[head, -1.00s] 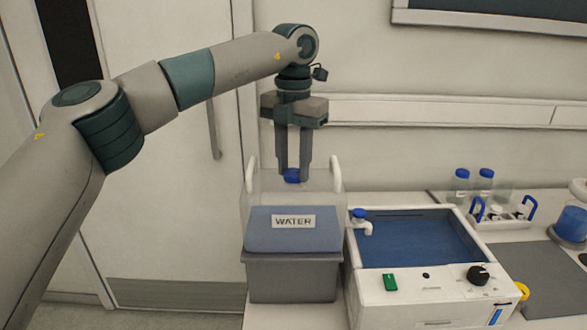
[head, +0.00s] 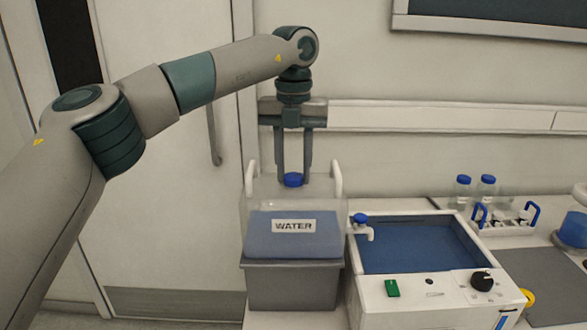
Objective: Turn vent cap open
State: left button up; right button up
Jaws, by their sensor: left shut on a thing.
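The vent cap (head: 293,180) is a small blue cap on top of a clear water tank (head: 258,196) with white side handles and a WATER label (head: 293,226). My left gripper (head: 294,178) points straight down from above. Its two fingers are on either side of the cap and shut on it. The cap sits upright at the tank's top. My right gripper is not in view.
The tank stands on a grey block (head: 292,287). Its blue-knobbed tap (head: 361,219) reaches over a white water bath (head: 425,243) at right. Further right are a bottle rack (head: 505,220) and capped bottles (head: 487,189). A door is behind my arm.

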pick_arm(q)
jog(key=o, duration=1)
jog(key=shift+o, duration=0.2)
jog(key=shift+r, duration=0.1)
jog(key=shift+r, duration=0.5)
notch_tip(320, 180, up, 10)
notch_tip(320, 180, up, 5)
jog(key=p, duration=0.2)
send_over(294, 176)
jog(key=shift+r, duration=0.65)
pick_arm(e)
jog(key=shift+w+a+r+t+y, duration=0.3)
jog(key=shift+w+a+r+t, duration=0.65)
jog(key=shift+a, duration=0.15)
